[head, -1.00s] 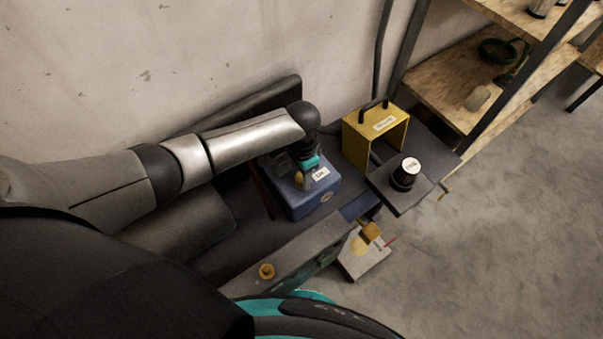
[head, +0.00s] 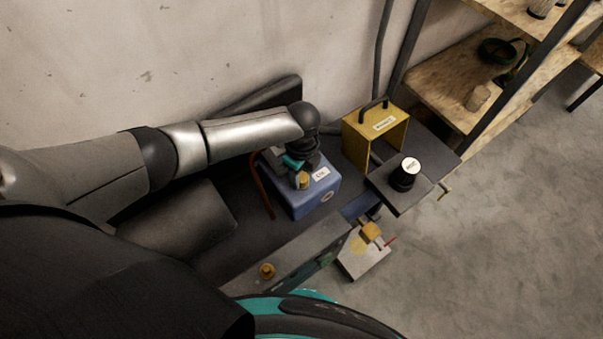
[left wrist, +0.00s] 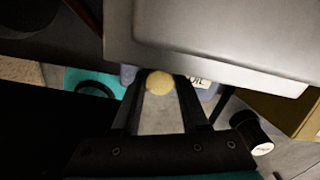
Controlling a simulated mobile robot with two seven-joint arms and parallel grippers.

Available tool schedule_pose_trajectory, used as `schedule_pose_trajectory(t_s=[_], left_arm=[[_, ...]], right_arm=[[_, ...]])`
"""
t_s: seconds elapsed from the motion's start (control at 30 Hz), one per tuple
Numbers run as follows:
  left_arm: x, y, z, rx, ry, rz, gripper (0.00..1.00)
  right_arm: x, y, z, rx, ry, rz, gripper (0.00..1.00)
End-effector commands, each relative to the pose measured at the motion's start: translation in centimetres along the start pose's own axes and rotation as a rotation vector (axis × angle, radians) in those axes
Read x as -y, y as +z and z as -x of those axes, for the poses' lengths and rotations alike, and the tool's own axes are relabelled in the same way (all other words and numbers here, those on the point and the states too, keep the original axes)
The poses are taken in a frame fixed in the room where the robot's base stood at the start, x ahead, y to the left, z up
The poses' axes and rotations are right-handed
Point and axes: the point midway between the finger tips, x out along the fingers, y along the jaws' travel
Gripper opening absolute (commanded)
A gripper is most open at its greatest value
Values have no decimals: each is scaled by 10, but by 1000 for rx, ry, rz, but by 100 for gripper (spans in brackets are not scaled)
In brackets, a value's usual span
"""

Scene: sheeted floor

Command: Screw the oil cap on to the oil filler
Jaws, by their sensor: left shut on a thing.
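The yellow oil cap (head: 303,180) is at the top of the blue box (head: 314,205), which bears a white label. My left gripper (head: 304,174) reaches down over this box and is shut on the cap. In the left wrist view the cap (left wrist: 159,82) sits between the two dark fingertips, and the label on the box reads "OIL". The filler opening is hidden under the cap and gripper, so I cannot tell whether the cap is seated or tilted. My right gripper is not in view.
A yellow box frame with a black handle (head: 375,121) stands right of the blue box. A black, white-topped knob or cap (head: 404,174) stands on a dark plate. A grey panel with a brass knob (head: 267,270) lies in front. Wooden shelves (head: 455,92) stand at the right.

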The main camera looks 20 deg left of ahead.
Motion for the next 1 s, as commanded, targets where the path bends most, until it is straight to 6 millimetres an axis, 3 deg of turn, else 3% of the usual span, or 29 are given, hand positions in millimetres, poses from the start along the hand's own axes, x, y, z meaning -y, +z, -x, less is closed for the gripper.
schedule_pose_trajectory(t_s=[0.4, 0.7, 0.73, 1.0], left_arm=[[1, -2, 1, -4, -2, -469, 0], [0, -2, 1, -6, 0, -501, 0], [0, -2, 1, -5, -1, -501, 47], [0, -1, 1, -3, 0, -498, 78]], right_arm=[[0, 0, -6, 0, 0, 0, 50], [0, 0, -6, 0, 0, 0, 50], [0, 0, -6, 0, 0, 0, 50], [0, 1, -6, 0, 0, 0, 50]])
